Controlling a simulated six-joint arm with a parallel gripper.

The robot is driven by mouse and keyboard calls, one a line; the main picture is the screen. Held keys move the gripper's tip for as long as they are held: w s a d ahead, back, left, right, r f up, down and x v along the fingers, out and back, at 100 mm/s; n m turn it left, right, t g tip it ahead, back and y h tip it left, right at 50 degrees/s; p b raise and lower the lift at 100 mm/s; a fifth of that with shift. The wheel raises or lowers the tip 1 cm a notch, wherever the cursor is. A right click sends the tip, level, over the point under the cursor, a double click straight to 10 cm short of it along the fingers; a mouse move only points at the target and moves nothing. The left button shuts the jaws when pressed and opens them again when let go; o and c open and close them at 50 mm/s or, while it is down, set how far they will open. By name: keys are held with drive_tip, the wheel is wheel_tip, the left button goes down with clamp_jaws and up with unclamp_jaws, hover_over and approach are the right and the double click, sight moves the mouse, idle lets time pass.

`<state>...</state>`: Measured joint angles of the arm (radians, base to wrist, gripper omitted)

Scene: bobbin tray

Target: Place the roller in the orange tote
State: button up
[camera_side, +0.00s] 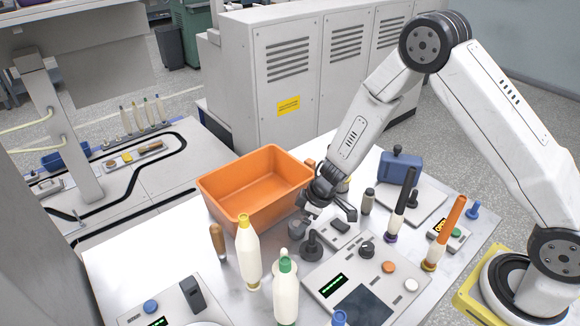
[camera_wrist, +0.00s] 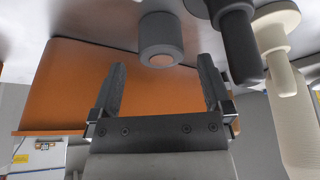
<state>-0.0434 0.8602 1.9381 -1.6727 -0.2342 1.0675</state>
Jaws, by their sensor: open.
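My gripper (camera_side: 327,205) is low beside the tote's right front corner, above and right of the roller. In the wrist view its fingers (camera_wrist: 161,66) are apart with nothing between them.
A dark knobbed post (camera_side: 312,245) stands close to the roller's right; a dark post shows in the wrist view (camera_wrist: 238,45). White bottles (camera_side: 248,255) and a brown-handled tool (camera_side: 218,242) stand in front. A control panel (camera_side: 365,285) is at front right.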

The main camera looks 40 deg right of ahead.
sight(298, 224)
drive_tip(key=shift+x, duration=2.1)
clamp_jaws()
drive_tip(key=shift+r, duration=0.25)
wheel_tip(298, 224, up, 17)
drive_tip(key=shift+r, duration=0.25)
idle(0.4)
